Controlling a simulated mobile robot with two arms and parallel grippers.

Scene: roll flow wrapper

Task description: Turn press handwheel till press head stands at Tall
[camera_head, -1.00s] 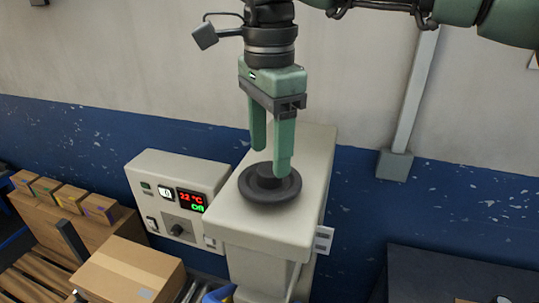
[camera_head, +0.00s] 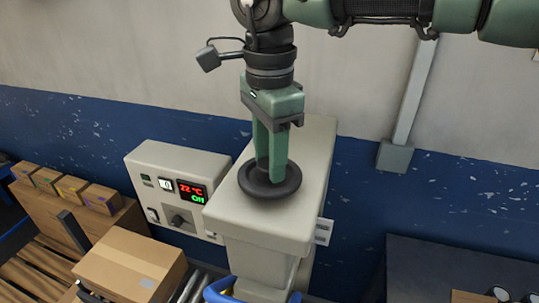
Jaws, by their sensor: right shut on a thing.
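The press handwheel (camera_head: 287,187) is a dark round wheel with a raised hub, lying flat on top of the pale press housing (camera_head: 316,170). My right gripper (camera_head: 270,177) comes down from above, its green fingers closed around the wheel's hub. The fingers hide part of the hub. The press head and any height scale with a Tall mark cannot be made out in this view. My left gripper is not in view.
A control box (camera_head: 180,185) with a red and green display stands left of the press. A cardboard box (camera_head: 130,265) sits on rollers at the lower left, with several small boxes behind it. A dark table (camera_head: 450,265) is at the right.

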